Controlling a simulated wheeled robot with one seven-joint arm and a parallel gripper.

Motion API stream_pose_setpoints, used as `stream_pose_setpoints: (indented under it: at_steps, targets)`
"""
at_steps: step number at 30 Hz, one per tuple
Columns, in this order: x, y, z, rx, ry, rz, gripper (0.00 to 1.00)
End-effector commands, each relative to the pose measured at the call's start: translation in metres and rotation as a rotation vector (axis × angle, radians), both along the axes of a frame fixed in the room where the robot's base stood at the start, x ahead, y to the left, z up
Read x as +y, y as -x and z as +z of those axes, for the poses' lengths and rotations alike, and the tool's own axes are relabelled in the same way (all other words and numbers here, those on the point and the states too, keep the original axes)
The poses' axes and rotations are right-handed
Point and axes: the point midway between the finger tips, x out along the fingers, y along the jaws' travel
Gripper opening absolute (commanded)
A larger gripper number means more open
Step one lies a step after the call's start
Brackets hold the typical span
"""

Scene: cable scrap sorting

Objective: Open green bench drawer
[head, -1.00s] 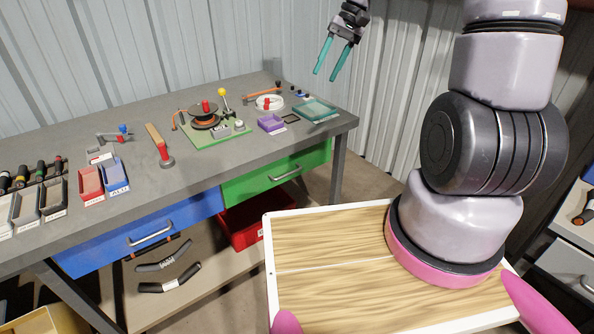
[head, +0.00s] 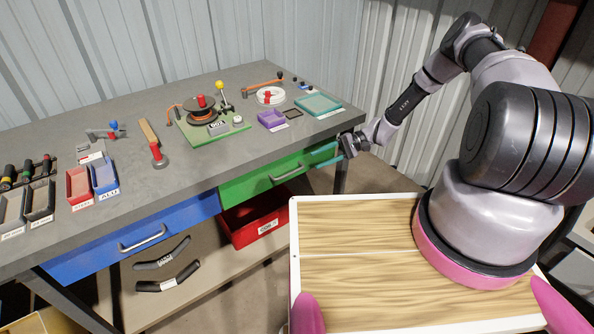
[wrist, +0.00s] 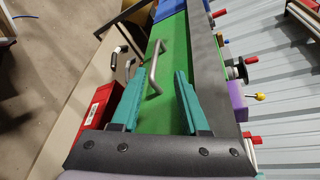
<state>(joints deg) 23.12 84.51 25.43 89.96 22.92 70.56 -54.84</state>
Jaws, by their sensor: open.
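The green drawer (head: 240,185) is in the right part of the bench front, below the grey top, and looks shut. Its grey bar handle (head: 287,173) runs along its face. In the wrist view the handle (wrist: 155,68) lies ahead of and between the teal fingers, with the green drawer face (wrist: 168,105) behind it. My gripper (head: 325,160) is open and empty, at the right end of the drawer, with its fingers pointing left toward the handle. In the wrist view my gripper (wrist: 157,95) shows its two fingers spread apart, not touching the handle.
The blue drawer (head: 95,252) is left of the green one. A red bin (head: 240,232) stands on the shelf below. The bench top (head: 190,178) holds trays, a spool stand and tools. My wooden deck is in front of the bench's right end.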

Motion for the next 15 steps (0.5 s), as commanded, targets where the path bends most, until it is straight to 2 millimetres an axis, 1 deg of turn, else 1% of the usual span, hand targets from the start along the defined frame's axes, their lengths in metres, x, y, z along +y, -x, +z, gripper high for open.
stream_pose_setpoints:
  at_steps: [1, 3, 8, 11, 15]
  targets:
    - [0.003, 0.003, -0.009, 0.011, -0.020, -0.013, 0.45]
    - [0.005, 0.004, -0.015, 0.015, -0.037, -0.023, 0.45]
    - [0.014, 0.007, -0.021, 0.018, -0.050, -0.030, 0.45]
    - [0.027, 0.011, -0.023, 0.018, -0.050, -0.026, 0.45]
    - [0.053, 0.019, -0.029, 0.020, -0.049, -0.027, 0.45]
